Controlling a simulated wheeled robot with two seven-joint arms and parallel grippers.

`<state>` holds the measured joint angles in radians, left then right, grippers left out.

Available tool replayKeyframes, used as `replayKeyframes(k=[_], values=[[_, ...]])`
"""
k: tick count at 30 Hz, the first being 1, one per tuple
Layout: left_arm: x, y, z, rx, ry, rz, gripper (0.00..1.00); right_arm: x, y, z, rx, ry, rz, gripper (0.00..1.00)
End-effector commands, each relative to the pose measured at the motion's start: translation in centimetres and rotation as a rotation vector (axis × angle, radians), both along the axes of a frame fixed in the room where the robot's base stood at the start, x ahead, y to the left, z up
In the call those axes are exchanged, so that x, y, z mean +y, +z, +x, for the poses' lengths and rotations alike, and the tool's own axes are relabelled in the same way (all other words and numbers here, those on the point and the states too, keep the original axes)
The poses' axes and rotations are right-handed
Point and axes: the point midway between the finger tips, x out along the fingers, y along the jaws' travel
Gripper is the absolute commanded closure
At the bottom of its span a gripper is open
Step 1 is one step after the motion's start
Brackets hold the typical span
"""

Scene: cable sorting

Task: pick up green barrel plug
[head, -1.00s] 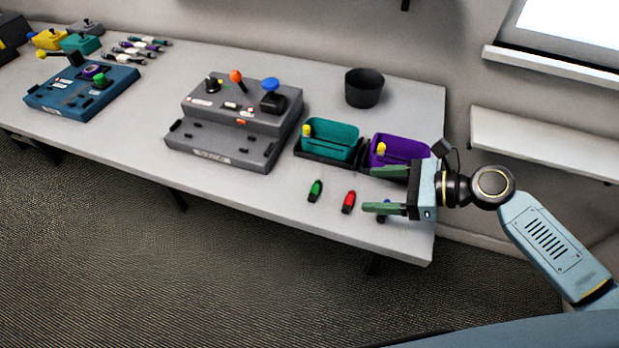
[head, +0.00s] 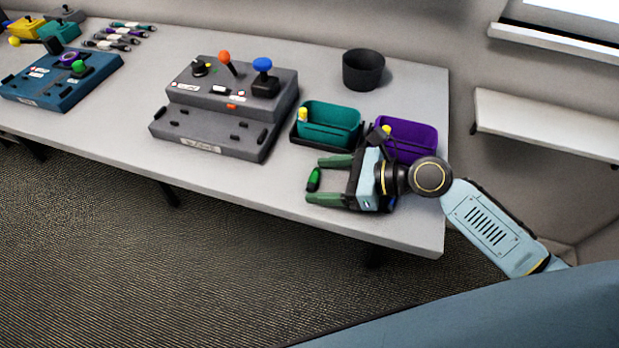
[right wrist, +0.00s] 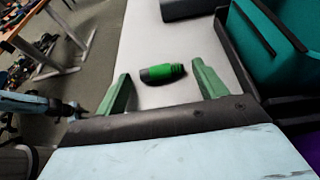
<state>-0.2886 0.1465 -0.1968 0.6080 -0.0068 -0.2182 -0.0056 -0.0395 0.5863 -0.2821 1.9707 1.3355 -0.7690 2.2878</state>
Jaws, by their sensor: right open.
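The green barrel plug (head: 314,180) lies on the table near its front edge, left of the teal bin. It is green with a dark end. My right gripper (head: 313,180) is open, its green fingers pointing left, with the plug between or just beyond the fingertips. In the right wrist view the plug (right wrist: 162,73) lies crosswise just ahead of the gap between the open fingers (right wrist: 160,85), and no contact is visible. The red plug is hidden behind my right gripper.
A teal bin (head: 345,113) and a purple bin (head: 425,135) stand behind my right gripper. A grey control box (head: 195,130) sits to the left, and a black cup (head: 363,68) at the back. The table (head: 245,180) is clear left of the plug.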

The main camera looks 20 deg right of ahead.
Motion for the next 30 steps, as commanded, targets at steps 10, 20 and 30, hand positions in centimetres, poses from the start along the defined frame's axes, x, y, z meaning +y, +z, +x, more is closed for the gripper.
replayKeyframes(k=[10, 20, 30], values=[[-0.2, 0.0, -0.7, 0.012, 0.002, -0.002, 0.64, 0.0, 0.1, 0.0, -0.001, 0.000, 0.000, 0.59], [-0.7, 0.0, -0.4, 0.007, 0.003, -0.008, 0.64, 0.0, 0.1, 0.0, 0.000, 0.000, -0.001, 0.77], [-1.3, 2.5, -0.2, 0.002, 0.007, -0.018, 0.64, 0.0, 5.3, 0.0, -0.006, 0.001, -0.001, 0.77]])
